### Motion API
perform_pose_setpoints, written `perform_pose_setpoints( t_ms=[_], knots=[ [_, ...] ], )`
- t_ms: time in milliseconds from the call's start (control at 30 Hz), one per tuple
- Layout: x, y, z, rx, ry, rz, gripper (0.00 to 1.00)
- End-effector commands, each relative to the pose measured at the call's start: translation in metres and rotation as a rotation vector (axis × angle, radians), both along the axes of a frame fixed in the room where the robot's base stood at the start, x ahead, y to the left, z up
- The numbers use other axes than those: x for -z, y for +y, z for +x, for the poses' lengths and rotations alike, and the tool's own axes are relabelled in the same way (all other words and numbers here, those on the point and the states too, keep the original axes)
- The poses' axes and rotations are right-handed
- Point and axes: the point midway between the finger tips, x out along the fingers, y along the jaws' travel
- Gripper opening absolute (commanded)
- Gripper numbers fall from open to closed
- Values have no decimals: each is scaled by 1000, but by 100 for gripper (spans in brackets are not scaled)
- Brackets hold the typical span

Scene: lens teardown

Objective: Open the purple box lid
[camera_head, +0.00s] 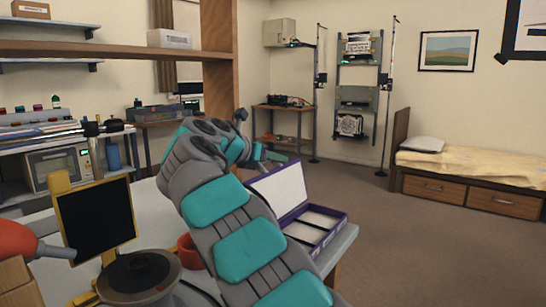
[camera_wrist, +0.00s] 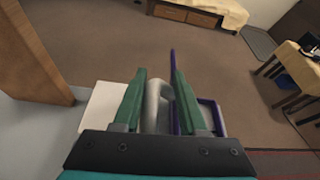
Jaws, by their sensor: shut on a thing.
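The purple box (camera_head: 330,222) sits at the right end of the table, with a pale inside split by a divider. Its lid (camera_head: 282,188) stands raised and leans back from the box, its white inner face showing. My gripper (camera_head: 272,157) is at the lid's upper edge. In the wrist view the green fingers (camera_wrist: 160,75) are shut on the lid (camera_wrist: 173,62), which shows as a thin purple edge near the right finger. Part of the purple box shows right of the fingers (camera_wrist: 217,112). My arm hides the left side of the lid.
A black panel in a yellow frame (camera_head: 97,218), a dark round device (camera_head: 138,272) and a red ring-like item (camera_head: 190,250) stand on the table to the left. A wooden post (camera_head: 219,60) rises behind my arm. Open floor (camera_head: 400,235) lies right of the box.

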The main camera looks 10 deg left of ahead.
Motion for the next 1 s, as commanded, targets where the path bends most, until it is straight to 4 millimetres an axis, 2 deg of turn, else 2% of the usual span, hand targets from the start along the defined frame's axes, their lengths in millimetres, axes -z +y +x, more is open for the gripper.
perform_pose_setpoints(
  t_ms=[33,600,633,700,1000],
  knots=[
    [21,6,-1,-3,35,-1,0],
    [25,5,-1,3,39,1,0],
    [26,5,-1,3,39,1,45],
    [26,5,-1,4,40,1,52],
    [22,7,-8,6,39,-1,52]
  ],
)
